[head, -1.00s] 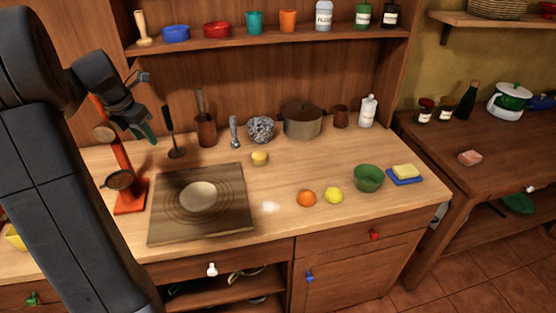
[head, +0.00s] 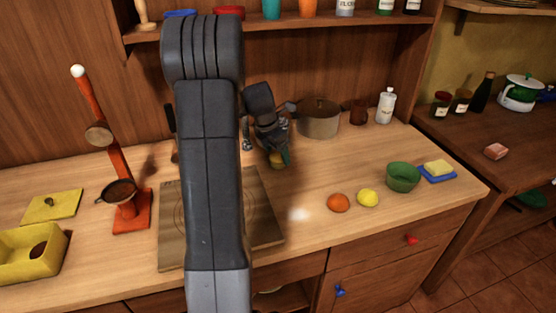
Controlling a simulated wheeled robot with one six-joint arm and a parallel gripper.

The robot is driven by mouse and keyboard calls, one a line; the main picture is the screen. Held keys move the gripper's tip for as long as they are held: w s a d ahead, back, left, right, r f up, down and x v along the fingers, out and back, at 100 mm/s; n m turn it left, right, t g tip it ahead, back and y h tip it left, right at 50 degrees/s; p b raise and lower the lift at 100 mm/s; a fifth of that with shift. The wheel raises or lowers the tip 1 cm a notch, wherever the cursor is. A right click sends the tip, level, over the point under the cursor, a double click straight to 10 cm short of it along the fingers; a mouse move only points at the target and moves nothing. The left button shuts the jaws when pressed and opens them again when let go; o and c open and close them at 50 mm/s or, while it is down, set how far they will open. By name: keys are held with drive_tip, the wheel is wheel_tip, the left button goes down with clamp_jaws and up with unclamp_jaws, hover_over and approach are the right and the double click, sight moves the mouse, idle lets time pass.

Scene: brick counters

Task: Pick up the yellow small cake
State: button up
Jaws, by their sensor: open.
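A brown pot (head: 318,120) stands close at the right of my gripper. The cutting board (head: 262,215) lies in front, partly behind my arm. An orange (head: 338,203), a lemon (head: 368,198) and a green bowl (head: 403,177) are at the right. A red stand (head: 131,212) is at the left.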

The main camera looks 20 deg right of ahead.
drive_tip(key=shift+x, duration=1.2)
drive_tip(key=c, duration=1)
